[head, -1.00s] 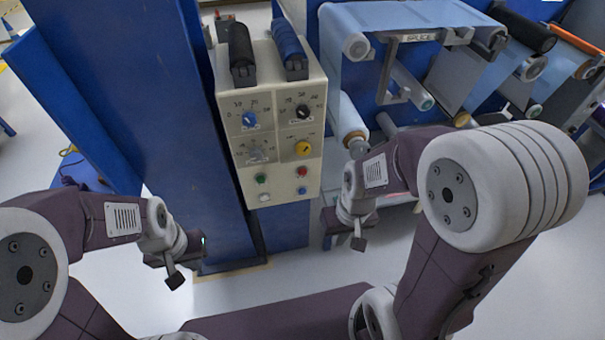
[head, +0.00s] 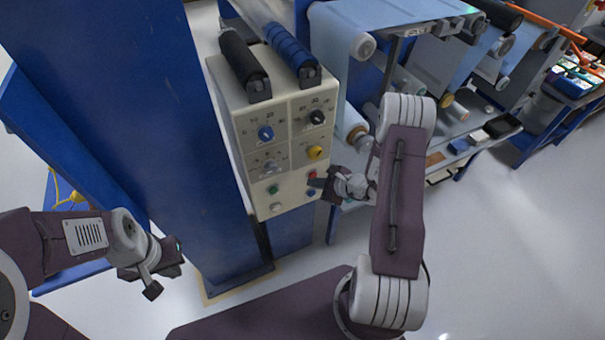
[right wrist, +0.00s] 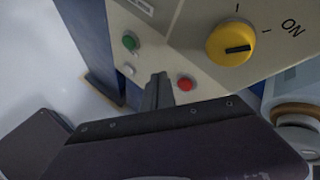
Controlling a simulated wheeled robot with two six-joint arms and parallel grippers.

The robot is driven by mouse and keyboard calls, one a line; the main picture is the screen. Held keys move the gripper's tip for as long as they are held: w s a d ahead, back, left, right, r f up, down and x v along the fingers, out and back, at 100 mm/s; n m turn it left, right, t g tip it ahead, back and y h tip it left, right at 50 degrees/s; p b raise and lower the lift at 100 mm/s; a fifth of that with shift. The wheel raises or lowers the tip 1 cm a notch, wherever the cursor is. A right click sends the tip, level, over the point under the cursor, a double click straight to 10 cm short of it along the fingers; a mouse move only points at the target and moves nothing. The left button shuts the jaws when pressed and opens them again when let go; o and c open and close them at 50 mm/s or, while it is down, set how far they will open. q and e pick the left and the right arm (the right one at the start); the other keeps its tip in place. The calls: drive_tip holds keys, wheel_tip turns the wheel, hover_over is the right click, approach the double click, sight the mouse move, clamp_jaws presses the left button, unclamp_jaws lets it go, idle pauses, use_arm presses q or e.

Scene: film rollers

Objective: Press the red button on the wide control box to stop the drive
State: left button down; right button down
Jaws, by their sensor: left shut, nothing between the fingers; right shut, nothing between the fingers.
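The wide control box (head: 240,122) is cream, with dials and small buttons on its front, mounted by a blue post. Its red button (head: 311,174) sits at the lower right of the panel, just above a blue one, and shows clearly in the right wrist view (right wrist: 185,84). My right gripper (head: 314,184) is shut and empty, its tip close to the panel by the red button. In the right wrist view the shut fingers (right wrist: 158,92) appear just left of the red button; I cannot tell whether they touch the panel. My left gripper (head: 153,290) is shut and empty, low at the left.
A yellow knob (head: 315,152) is above the red button, and a green button (head: 273,189) and a white button (head: 276,207) are to its left. Film rollers (head: 352,125) stand right of the box. The blue post (head: 190,150) is at its left. Open floor lies at the right.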

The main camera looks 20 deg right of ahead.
sight(313, 176)
drive_tip(key=s+d+f+m+h, duration=0.1)
drive_tip(key=s+d+f+m, duration=0.2)
drive_tip(key=s+d+f, duration=0.1)
wheel_tip(313, 176, down, 2)
drive_tip(key=shift+s+d+f+p, duration=0.2)
drive_tip(key=shift+s+p, duration=0.1)
drive_tip(key=shift+s, duration=0.6)
drive_tip(key=shift+r, duration=0.1)
drive_tip(key=shift+w+a, duration=0.1)
drive_tip(key=shift+w, duration=0.05)
drive_tip(key=w, duration=0.8)
drive_tip(key=shift+w+a+b, duration=0.3)
